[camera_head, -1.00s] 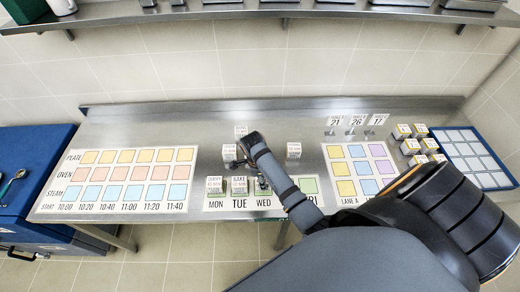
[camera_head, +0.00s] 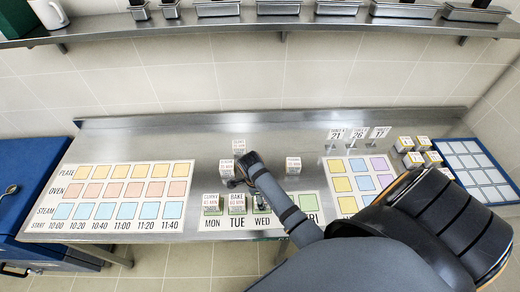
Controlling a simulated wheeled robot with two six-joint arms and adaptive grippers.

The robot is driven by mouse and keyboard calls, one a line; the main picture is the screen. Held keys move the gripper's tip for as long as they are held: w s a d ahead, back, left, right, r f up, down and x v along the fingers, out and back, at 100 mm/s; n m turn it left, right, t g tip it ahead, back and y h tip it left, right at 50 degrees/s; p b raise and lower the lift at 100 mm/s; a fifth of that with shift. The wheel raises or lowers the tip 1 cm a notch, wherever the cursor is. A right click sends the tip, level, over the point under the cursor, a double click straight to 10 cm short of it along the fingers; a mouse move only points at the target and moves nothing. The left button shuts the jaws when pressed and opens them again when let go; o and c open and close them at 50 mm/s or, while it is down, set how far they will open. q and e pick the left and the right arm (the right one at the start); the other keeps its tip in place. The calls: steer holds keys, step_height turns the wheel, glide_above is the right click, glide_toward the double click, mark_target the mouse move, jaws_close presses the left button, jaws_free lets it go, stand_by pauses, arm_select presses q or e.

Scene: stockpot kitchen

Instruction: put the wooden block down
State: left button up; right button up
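Several small white wooden blocks with printed labels stand on the steel table. Two, the CURRY block (camera_head: 212,203) and the BAKE block (camera_head: 237,203), stand side by side above MON and TUE on the day strip (camera_head: 214,224). Another block (camera_head: 226,167) stands just left of my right gripper (camera_head: 238,180), one (camera_head: 239,146) is behind it and one (camera_head: 293,165) is to its right. My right arm reaches in from the lower right and covers part of the WED and THU area. I cannot see whether its fingers hold a block. My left gripper is not in view.
A time chart (camera_head: 125,190) lies at the left, a lane board (camera_head: 340,168) at the right. More blocks (camera_head: 413,160) stand beside a blue tray (camera_head: 440,148). Number signs (camera_head: 357,134) stand at the back. A shelf (camera_head: 180,30) with steel pans runs above. The table's back left is bare.

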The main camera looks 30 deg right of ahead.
steer(key=r, duration=0.2)
steer(key=a+r+b, duration=0.1)
steer(key=r, duration=0.2)
steer(key=r+b, duration=0.1)
steer(key=r, duration=0.1)
steer(key=shift+w+a+r, duration=0.2)
steer(key=shift+w+r, duration=0.15)
steer(key=shift+r, duration=0.05)
arm_select(q)
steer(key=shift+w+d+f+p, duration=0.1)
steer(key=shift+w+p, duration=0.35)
steer(key=shift+p, duration=0.65)
arm_select(e)
step_height(320, 180, up, 3)
steer(key=shift+a+r, duration=0.1)
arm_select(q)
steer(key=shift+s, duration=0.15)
arm_select(e)
steer(key=shift+f, duration=0.2)
